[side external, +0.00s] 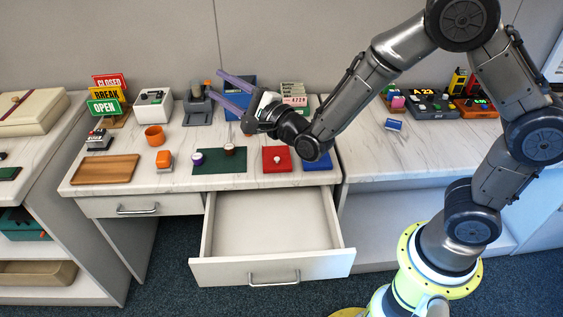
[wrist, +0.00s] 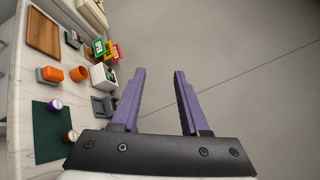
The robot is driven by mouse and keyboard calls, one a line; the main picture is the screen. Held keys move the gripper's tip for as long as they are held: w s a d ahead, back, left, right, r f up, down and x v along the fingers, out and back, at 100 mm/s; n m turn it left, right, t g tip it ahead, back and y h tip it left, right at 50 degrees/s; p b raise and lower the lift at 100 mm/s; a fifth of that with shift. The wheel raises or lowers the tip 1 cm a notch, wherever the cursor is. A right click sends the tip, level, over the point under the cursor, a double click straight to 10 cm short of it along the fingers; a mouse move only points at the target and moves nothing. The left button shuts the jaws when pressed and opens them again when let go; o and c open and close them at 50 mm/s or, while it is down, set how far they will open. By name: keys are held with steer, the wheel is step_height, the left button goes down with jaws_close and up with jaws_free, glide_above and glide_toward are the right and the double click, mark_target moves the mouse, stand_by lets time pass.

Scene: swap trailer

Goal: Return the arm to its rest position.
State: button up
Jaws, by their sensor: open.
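My gripper (side external: 228,91) has two purple fingers and is raised above the back part of the desk in the side external view, pointing up and left. In the wrist view the gripper (wrist: 160,103) has its fingers spread apart with nothing between them, only the grey wall behind. My arm reaches in from the right, and its wrist hides part of the desk's back right area.
An empty drawer (side external: 272,276) stands pulled out at the desk front. The desktop holds a wooden tray (side external: 105,170), green mat (side external: 220,168), red mat (side external: 268,168), orange cup (side external: 155,136) and sign stack (side external: 106,94). Air left of the gripper is clear.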

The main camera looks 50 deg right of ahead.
steer(key=s+d+r+n+g, duration=0.1)
steer(key=s+d+r+n, duration=0.4)
steer(key=r, duration=0.5)
steer(key=s+d+r+n+g, duration=0.25)
steer(key=s+d+n, duration=0.2)
steer(key=s, duration=0.35)
steer(key=s+f+n+g, duration=0.5)
steer(key=s+f+n, duration=0.1)
steer(key=s, duration=0.4)
steer(key=s+f+n+g+h, duration=0.1)
steer(key=s+f+n+g, duration=0.4)
steer(key=s, duration=0.5)
step_height(320, 180, down, 4)
steer(key=shift+d+r+n, duration=0.15)
steer(key=shift+d+n, duration=0.25)
steer(key=shift+n, duration=0.75)
